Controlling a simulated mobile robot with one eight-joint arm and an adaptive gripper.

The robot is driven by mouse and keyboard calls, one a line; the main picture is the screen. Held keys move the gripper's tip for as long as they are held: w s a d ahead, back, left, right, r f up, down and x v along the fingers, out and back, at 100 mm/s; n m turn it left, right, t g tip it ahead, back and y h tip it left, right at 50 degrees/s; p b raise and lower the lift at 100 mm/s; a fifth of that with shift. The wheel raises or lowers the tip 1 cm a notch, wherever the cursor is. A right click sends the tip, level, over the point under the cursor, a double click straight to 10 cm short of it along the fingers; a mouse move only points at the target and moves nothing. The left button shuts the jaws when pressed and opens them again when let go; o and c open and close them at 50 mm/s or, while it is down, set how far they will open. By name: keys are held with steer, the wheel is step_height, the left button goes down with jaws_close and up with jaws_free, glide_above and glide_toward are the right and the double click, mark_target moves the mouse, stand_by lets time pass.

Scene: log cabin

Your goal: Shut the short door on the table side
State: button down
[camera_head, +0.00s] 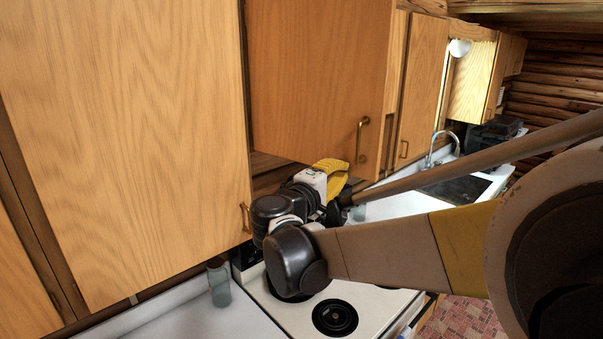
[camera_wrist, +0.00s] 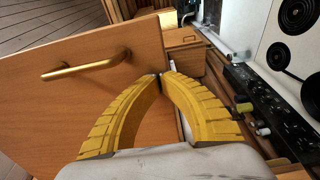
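The short wooden door (camera_head: 318,75) hangs above the stove in the head view and stands swung out from its cabinet. Its brass handle (camera_head: 361,138) is near its lower right corner. My gripper (camera_head: 335,168) is just below the door's lower edge, its yellow fingers partly hidden by my wrist. In the wrist view, a wooden door panel (camera_wrist: 60,115) with a brass handle (camera_wrist: 86,66) fills the left. My gripper (camera_wrist: 160,78) has its two fingertips together at that panel's edge, with nothing seen between them. I cannot tell whether they touch it.
A larger cabinet door (camera_head: 120,130) is at the left, with a small handle. Below are the white stove (camera_head: 375,305) with black burners and a counter with a glass bottle (camera_head: 219,284).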

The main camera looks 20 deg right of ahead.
steer(key=w+d+n+t+y+b, duration=0.5)
steer(key=w+d+n+t+y, duration=0.5)
steer(key=w+d, duration=0.6)
steer(key=w+a+n+g+y+p, duration=0.2)
steer(key=w+y, duration=0.7)
steer(key=w, duration=0.9)
steer(key=shift+w+n+g+p, duration=0.15)
steer(key=shift+n+g+p, duration=0.15)
steer(key=shift+n, duration=0.7)
steer(key=shift+a+r, duration=0.1)
